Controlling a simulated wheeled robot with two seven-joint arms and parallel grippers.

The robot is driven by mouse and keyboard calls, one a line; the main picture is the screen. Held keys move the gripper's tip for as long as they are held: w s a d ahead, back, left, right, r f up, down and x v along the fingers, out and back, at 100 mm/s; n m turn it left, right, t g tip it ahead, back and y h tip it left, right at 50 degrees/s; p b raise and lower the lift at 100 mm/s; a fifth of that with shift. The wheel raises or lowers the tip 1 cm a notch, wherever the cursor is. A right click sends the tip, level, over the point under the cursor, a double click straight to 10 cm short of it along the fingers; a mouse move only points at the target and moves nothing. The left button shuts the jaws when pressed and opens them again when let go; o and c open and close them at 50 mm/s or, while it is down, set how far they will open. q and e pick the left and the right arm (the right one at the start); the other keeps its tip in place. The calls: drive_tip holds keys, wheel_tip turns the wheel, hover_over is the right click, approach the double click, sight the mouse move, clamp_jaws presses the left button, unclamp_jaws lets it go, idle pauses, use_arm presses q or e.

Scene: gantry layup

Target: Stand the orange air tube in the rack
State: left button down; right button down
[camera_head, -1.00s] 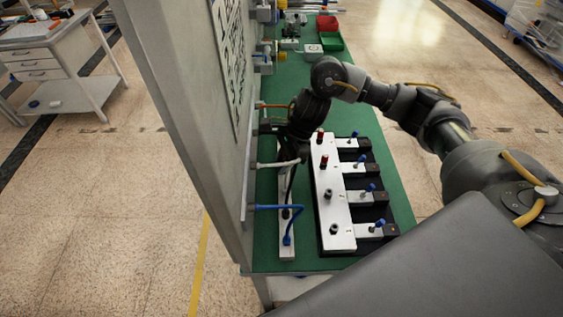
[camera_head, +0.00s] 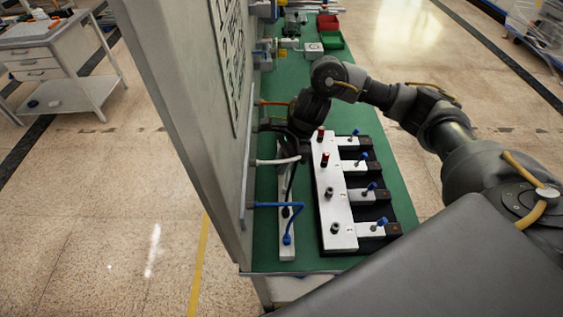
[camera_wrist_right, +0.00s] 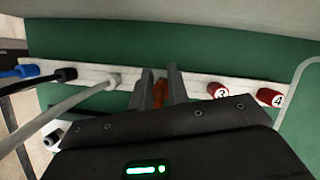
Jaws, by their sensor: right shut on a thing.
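The orange air tube (camera_head: 273,103) leaves the grey panel and runs to my right gripper, which hides its far end in the head view. My right gripper (camera_wrist_right: 158,90) is shut on the orange tube (camera_wrist_right: 160,93), which shows between its fingers. The gripper is over the rack, a narrow pale strip (camera_head: 287,252) along the panel, also in the wrist view (camera_wrist_right: 199,83). I cannot tell whether the tube's end is in a hole. Blue (camera_head: 287,238), black (camera_wrist_right: 66,75) and white (camera_wrist_right: 113,80) tube ends are at the rack. My left gripper is not in view.
A white block (camera_head: 340,236) with red caps and dark posts stands right of the rack. Red caps marked 3 (camera_wrist_right: 217,90) and 4 (camera_wrist_right: 270,96) are right of my fingers. Red (camera_head: 327,22) and green (camera_head: 331,40) bins sit at the bench's far end.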

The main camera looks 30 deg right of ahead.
drive_tip(key=shift+f+b, duration=0.35)
drive_tip(key=shift+f, duration=0.05)
drive_tip(key=c, duration=1.3)
unclamp_jaws()
drive_tip(key=shift+r, duration=0.1)
drive_tip(key=v, duration=1.1)
drive_tip(key=shift+b, duration=0.4)
